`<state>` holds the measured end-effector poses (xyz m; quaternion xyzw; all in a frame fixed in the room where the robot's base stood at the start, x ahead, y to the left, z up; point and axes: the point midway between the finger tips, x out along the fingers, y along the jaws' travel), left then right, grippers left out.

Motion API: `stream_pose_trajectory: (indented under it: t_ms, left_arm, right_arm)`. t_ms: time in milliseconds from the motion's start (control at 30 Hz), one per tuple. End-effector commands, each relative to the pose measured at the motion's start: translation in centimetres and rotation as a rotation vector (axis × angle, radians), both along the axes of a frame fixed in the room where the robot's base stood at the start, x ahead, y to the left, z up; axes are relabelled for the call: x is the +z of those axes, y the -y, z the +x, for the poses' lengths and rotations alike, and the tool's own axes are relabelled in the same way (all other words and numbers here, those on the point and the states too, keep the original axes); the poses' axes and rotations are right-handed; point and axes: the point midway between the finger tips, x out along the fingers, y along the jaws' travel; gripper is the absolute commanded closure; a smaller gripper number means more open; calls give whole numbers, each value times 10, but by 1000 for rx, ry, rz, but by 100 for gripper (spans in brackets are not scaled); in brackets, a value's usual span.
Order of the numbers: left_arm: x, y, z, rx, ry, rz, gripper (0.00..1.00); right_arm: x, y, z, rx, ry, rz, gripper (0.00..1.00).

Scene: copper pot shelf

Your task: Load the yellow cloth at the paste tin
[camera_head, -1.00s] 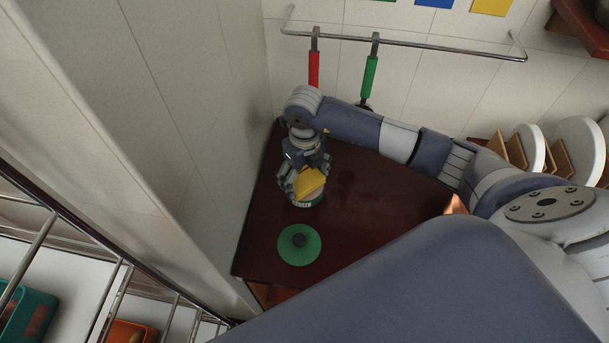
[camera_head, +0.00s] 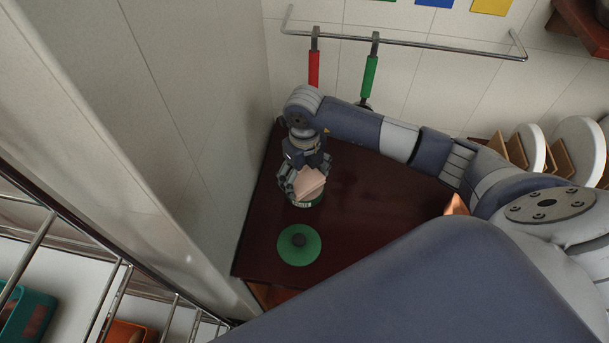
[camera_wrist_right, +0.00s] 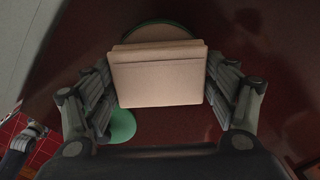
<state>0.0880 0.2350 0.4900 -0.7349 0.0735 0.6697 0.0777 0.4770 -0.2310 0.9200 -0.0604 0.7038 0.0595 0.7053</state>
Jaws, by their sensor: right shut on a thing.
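My right gripper (camera_head: 300,178) is shut on the cloth (camera_head: 309,184), which now looks pale pinkish-tan. In the right wrist view the cloth (camera_wrist_right: 158,78) is a folded square pad between the two fingers. The paste tin (camera_head: 306,203), green with a pale label, stands upright right below the cloth. In the wrist view its green rim and pale contents (camera_wrist_right: 158,32) show behind the cloth, which hides the rest. I cannot tell whether cloth and paste touch.
A round green lid (camera_head: 299,248) with a dark knob lies on the dark red table (camera_head: 385,200) in front of the tin. A pale wall stands close on the left. Red (camera_head: 314,70) and green (camera_head: 369,77) handled tools hang from a rail. The table right of the tin is clear.

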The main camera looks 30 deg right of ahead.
Motion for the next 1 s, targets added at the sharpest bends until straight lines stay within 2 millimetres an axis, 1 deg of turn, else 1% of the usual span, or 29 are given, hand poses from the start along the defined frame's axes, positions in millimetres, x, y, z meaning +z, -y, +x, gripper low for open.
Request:
stream_pose_trajectory:
  t_ms: [167, 800, 900, 1000]
  left_arm:
    - [8, 0, 0, 0, 0, 0, 60]
    - [40, 0, 0, -1, 0, -1, 60]
    - [44, 1, 0, -1, 0, -1, 60]
    - [45, 1, 0, -1, 0, -1, 60]
  right_arm:
    - [9, 0, -1, 1, -3, -1, 40]
    - [62, 0, 0, 1, -1, 0, 40]
    - [69, 0, 0, 0, -1, -1, 40]
    - [70, 0, 0, 0, -1, -1, 40]
